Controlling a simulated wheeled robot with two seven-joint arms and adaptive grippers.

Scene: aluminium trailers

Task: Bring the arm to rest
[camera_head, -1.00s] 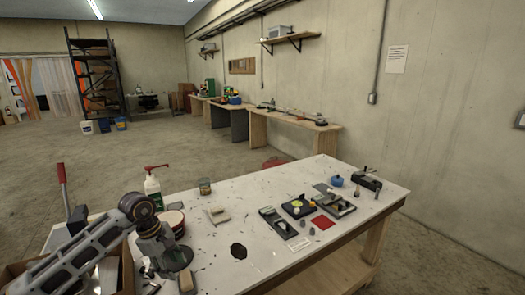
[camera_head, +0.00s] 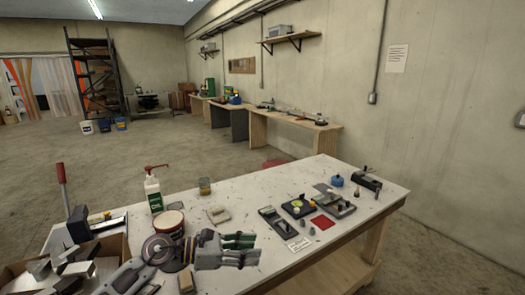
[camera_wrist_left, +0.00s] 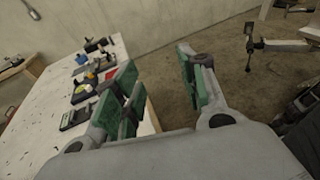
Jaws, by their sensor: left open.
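My left gripper (camera_head: 256,248) is over the near part of the white worktable (camera_head: 255,200) in the head view, its fingers pointing right. In the left wrist view the gripper (camera_wrist_left: 160,78) shows two green-padded fingers spread apart with nothing between them. Below and beyond the fingers lie the table edge and the concrete floor. My left arm comes in from the bottom left and hides part of the table's near left side. My right gripper is in neither view.
A white bottle with a red pump (camera_head: 153,190), a round tub (camera_head: 169,222) and a jar (camera_head: 204,186) stand near my left arm. A cardboard box (camera_head: 112,245) holds metal pieces at left. Several tools and a red square (camera_head: 323,222) lie to the right.

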